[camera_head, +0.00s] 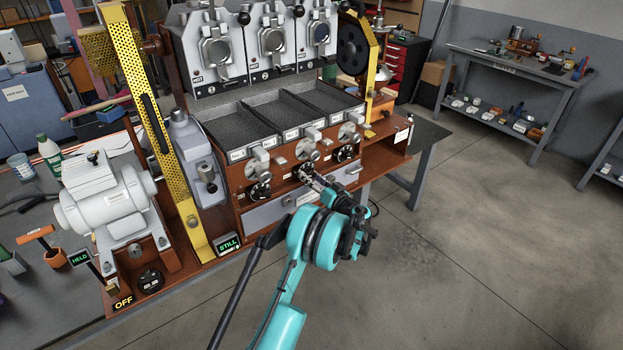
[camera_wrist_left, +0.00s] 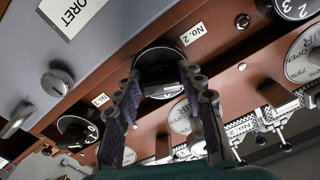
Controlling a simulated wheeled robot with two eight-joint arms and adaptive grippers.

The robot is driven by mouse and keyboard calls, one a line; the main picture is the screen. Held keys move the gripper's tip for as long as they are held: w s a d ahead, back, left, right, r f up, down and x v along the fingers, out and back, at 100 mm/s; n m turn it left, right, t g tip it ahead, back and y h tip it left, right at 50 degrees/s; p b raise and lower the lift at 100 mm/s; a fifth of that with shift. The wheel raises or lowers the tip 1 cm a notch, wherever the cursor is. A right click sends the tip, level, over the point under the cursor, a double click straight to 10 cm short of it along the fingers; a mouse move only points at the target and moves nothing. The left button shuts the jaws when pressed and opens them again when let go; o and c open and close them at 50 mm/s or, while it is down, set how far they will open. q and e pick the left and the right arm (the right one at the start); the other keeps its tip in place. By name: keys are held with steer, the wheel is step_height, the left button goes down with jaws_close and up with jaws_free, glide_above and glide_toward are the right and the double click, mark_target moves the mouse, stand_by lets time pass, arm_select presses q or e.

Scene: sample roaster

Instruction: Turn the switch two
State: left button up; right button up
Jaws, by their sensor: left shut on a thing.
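Switch two (camera_wrist_left: 161,58) is a dark round knob on the brown front panel, with a "No. 2" label beside it in the left wrist view. My left gripper (camera_wrist_left: 163,84) is shut on it, one finger on each side of the knob. The fingers cover part of the dial, so its setting cannot be read. My right gripper is in neither view.
A similar switch (camera_head: 258,190) sits left of the gripper and another (camera_head: 343,154) right of it. A grey drawer (camera_head: 270,212) lies just below. Mesh trays (camera_head: 243,130) are above. A yellow upright (camera_head: 150,120) and a grey motor (camera_head: 108,200) stand left. Open floor lies right.

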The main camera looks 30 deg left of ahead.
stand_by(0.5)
arm_select(q)
steer(key=o, duration=1.2)
steer(key=shift+c, duration=0.2)
steer(key=v, duration=1.2)
